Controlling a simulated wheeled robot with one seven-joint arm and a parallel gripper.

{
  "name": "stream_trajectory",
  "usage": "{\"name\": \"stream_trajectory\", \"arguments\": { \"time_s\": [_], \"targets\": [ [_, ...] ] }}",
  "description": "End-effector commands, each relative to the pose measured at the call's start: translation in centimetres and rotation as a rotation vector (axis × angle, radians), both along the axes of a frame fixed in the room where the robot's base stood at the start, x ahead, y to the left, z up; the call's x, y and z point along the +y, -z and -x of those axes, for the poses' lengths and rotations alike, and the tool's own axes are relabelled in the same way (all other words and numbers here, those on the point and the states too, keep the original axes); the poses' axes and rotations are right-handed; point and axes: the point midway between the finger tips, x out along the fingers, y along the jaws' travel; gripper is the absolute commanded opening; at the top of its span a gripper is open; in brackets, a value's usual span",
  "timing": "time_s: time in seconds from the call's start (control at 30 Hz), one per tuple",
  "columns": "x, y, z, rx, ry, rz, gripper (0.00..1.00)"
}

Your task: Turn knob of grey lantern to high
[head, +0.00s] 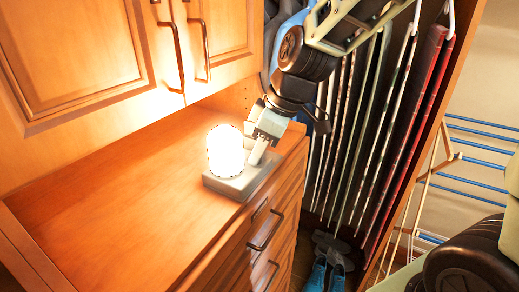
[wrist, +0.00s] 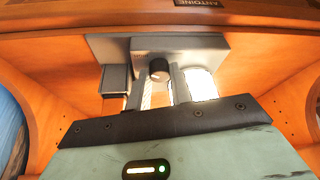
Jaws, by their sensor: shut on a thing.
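The grey lantern stands on the wooden counter, with its lamp (head: 225,150) glowing bright white above a flat grey base (head: 232,187). In the wrist view its grey body (wrist: 185,45) and a dark round knob (wrist: 159,70) with a pale mark show near the middle. My gripper (head: 257,156) reaches down to the right side of the lamp, close over the base. In the wrist view its fingers (wrist: 160,88) are close together at the knob, shut on it. The finger contact is partly hidden, and the knob's exact setting cannot be read.
The wooden counter (head: 120,190) is clear to the left of the lantern. Cabinet doors with handles (head: 205,50) hang above it, and drawers (head: 262,240) lie below.

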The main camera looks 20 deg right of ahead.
Motion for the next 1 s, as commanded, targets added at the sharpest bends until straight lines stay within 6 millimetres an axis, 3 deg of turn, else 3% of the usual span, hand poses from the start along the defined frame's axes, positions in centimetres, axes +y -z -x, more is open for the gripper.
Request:
{"name": "stream_trajectory", "arguments": {
  "time_s": [0.43, 0.47, 0.5, 0.53, 0.83, 1.0],
  "targets": [
    [0.0, 0.0, 0.0, -0.001, 0.008, 0.001, 0.0],
    [0.0, 0.0, 0.0, -0.001, 0.008, 0.001, 0.3],
    [0.0, 0.0, 0.0, -0.001, 0.008, 0.001, 0.41],
    [0.0, 0.0, 0.0, -0.001, 0.008, 0.001, 0.44],
    [-0.1, -0.2, 0.0, -0.001, 0.008, 0.0, 0.44],
    [-0.6, -1.8, 0.3, -0.007, 0.008, 0.0, 0.44]
  ]
}}
